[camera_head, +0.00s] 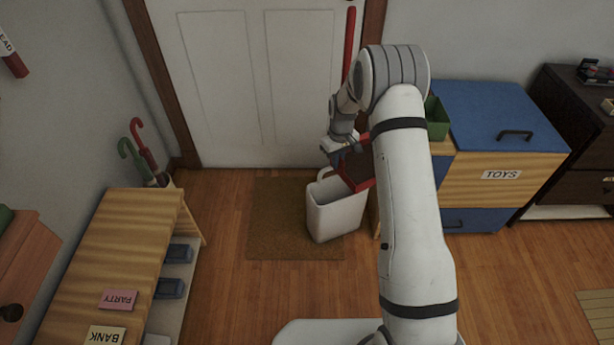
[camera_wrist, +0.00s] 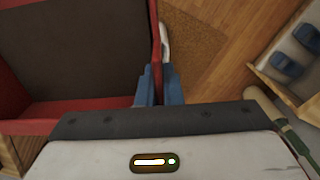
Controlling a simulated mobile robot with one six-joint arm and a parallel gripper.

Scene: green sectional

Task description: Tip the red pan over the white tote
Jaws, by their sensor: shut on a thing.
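The red pan (camera_head: 358,184) is held in the air above the right part of the white tote (camera_head: 335,218). In the wrist view the pan (camera_wrist: 70,112) fills the left side, with a dark inside and no loose contents visible. I cannot tell exactly how far it tilts. My gripper (camera_head: 345,150) is shut on the pan's rim; its blue fingers (camera_wrist: 160,85) pinch the red wall in the wrist view. The tote stands upright on the floor mat, its opening partly hidden by the pan. A white bit of the tote (camera_wrist: 165,42) shows beside the pan's wall.
A brown doormat (camera_head: 280,225) lies before the white door (camera_head: 260,80). A wooden shoe shelf (camera_head: 135,235) stands at left, with umbrellas (camera_head: 145,150) behind it. A blue-lidded toy chest (camera_head: 500,120) stands at right, with a green bin (camera_head: 437,118) beside it. Floor left of the tote is clear.

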